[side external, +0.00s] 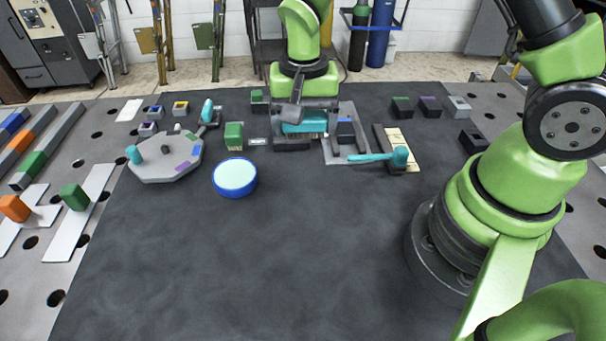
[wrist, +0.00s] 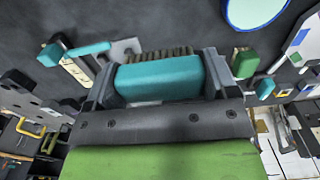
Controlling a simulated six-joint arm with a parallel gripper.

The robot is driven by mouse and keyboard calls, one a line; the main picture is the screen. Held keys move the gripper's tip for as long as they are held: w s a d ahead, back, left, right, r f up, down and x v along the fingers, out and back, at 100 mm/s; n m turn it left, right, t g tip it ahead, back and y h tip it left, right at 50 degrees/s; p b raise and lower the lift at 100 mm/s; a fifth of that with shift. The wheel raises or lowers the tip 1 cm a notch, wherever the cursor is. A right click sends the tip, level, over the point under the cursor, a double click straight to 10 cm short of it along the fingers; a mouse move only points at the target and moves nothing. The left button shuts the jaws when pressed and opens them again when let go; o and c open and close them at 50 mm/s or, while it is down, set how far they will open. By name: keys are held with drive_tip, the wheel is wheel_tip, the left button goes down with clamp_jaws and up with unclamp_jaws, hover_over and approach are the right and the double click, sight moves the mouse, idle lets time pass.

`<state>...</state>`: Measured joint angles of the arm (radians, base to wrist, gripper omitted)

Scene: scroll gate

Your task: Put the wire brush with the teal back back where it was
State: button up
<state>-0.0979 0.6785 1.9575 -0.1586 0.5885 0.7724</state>
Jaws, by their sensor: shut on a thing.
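The wire brush with the teal back (side external: 305,127) is at the far middle of the dark mat. My gripper (side external: 303,130) is shut on it. In the wrist view the teal back (wrist: 160,77) lies between the two fingers of my gripper (wrist: 160,72), with tan bristles (wrist: 158,55) along its far edge. In the side view the brush is low, close to the mat, beside a light grey plate (side external: 333,153). I cannot tell whether it touches the mat or the plate.
A teal-handled tool (side external: 370,158) lies right of the brush. A grey octagonal tray (side external: 160,172) holds several small pieces. The front of the mat (side external: 270,270) is clear.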

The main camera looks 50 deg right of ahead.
hover_over(302, 179)
wheel_tip(302, 179, down, 5)
drive_tip(key=shift+f, duration=2.5)
drive_tip(key=shift+f, duration=0.15)
drive_tip(key=o, duration=0.9)
drive_tip(key=shift+c, duration=0.2)
wheel_tip(302, 179, up, 13)
drive_tip(key=shift+f, duration=0.1)
drive_tip(key=r, duration=0.2)
drive_tip(key=s+r+n+t, duration=0.1)
drive_tip(key=r, duration=0.2)
drive_tip(key=s+r+t, duration=0.1)
drive_tip(key=r, duration=0.1)
drive_tip(key=shift+d+r+y, duration=0.3)
drive_tip(key=shift+r, duration=0.05)
drive_tip(key=s+r+n+t+y, duration=0.1)
drive_tip(key=s+r+n+t, duration=0.3)
drive_tip(key=s+r, duration=0.6)
drive_tip(key=s+t, duration=0.1)
drive_tip(key=s, duration=0.2)
drive_tip(key=shift+s+d+r, duration=0.15)
drive_tip(key=shift+r, duration=0.1)
